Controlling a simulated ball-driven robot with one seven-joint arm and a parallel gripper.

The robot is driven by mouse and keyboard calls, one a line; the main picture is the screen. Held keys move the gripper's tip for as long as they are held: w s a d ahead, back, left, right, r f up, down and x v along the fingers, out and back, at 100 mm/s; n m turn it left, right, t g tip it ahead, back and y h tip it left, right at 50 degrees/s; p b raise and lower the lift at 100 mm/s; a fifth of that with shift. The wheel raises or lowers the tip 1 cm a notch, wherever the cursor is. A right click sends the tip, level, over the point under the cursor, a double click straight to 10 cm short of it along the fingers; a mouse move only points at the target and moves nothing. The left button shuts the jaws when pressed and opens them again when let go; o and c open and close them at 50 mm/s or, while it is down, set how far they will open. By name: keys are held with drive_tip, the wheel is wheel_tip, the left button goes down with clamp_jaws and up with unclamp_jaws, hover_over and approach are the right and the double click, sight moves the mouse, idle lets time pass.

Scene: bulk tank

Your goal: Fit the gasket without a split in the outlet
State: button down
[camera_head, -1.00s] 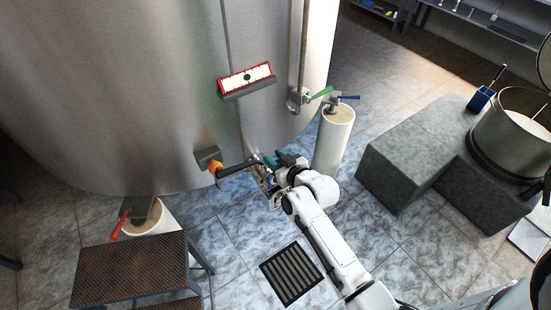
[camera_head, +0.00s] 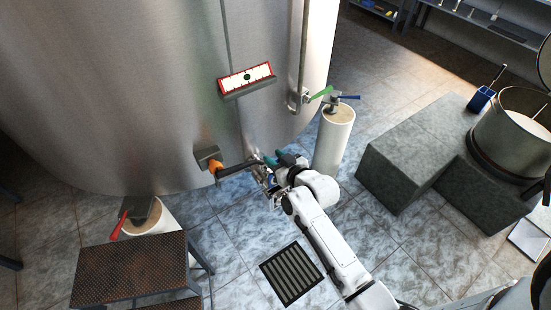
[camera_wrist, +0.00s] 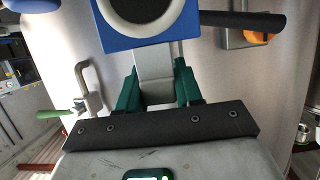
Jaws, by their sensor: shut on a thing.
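The outlet is a dark pipe (camera_head: 238,168) low on the steel tank, with an orange part (camera_head: 216,170) at its left; both also show at the upper right in the wrist view (camera_wrist: 240,21). My gripper (camera_head: 263,173) is at the right end of the pipe. In the wrist view its green fingers (camera_wrist: 157,72) are shut on a pale grey piece joined to a blue square block (camera_wrist: 118,43). A pale ring (camera_wrist: 145,28) with a dark centre shows on the block, cut by the top edge. I cannot tell whether the ring is the gasket, or see a split.
A red-framed gauge plate (camera_head: 247,79) is on the tank above the outlet. A perforated step (camera_head: 130,270) stands at lower left, and a floor drain (camera_head: 291,273) lies below my arm. Grey blocks (camera_head: 415,150) and a round vessel (camera_head: 500,150) stand at right.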

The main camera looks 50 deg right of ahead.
drive_tip(key=shift+f+b, duration=4.4)
drive_tip(key=shift+f, duration=0.65)
drive_tip(key=c, duration=0.7)
unclamp_jaws()
drive_tip(key=shift+o, duration=0.2)
drive_tip(key=shift+s, duration=0.1)
drive_tip(key=v, duration=1)
drive_tip(key=shift+s, duration=0.3)
drive_tip(key=shift+a, duration=0.2)
drive_tip(key=s+a+f+n+g+y, duration=0.25)
drive_tip(key=s+a+g, duration=0.2)
drive_tip(key=a, duration=0.25)
drive_tip(key=s+a+g+y, duration=0.1)
drive_tip(key=s+a+g, duration=0.4)
drive_tip(key=s+g, duration=0.3)
drive_tip(key=s, duration=0.4)
drive_tip(key=shift+r, duration=0.35)
